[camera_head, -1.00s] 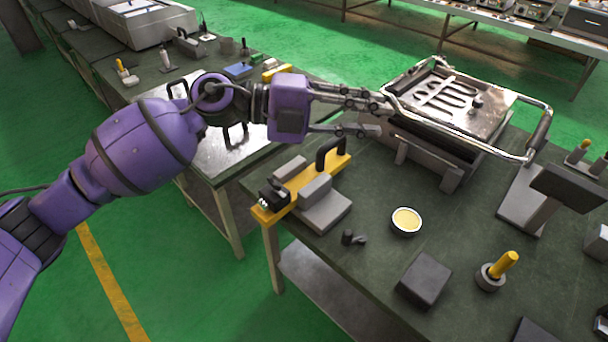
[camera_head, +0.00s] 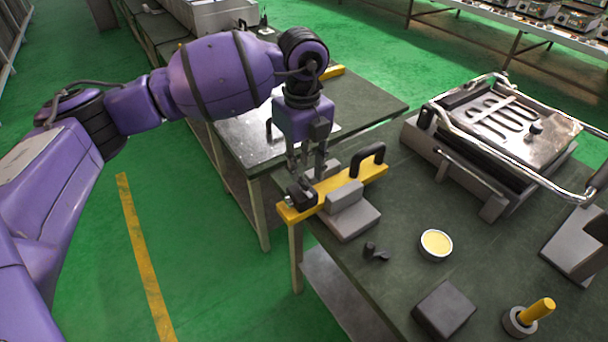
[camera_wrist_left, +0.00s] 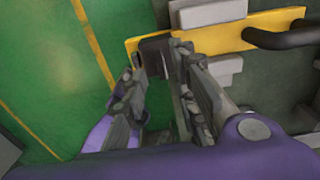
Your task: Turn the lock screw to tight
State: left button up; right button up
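The black lock screw (camera_head: 300,196) sits near the left end of the yellow bar (camera_head: 291,213), at the table's near-left corner. My left gripper (camera_head: 306,176) points down just above and behind the screw and partly covers it. In the left wrist view its fingers (camera_wrist_left: 157,58) stand apart, with the dark screw head (camera_wrist_left: 155,49) at or between the fingertips. I cannot tell whether they touch it. The screw's marking is too small to read. My right gripper is not in view.
A black handle (camera_head: 369,157) rises from the bar's right end, and a grey block (camera_head: 351,216) sits beside the bar. A small black part (camera_head: 375,252), a cup with yellow contents (camera_head: 436,243) and a metal heating unit (camera_head: 510,126) are farther right on the table.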

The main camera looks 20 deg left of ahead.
aim_at(303, 180)
pick_arm(q)
jog(key=shift+f, duration=1.75)
jog(key=shift+c, duration=0.3)
grip_shut()
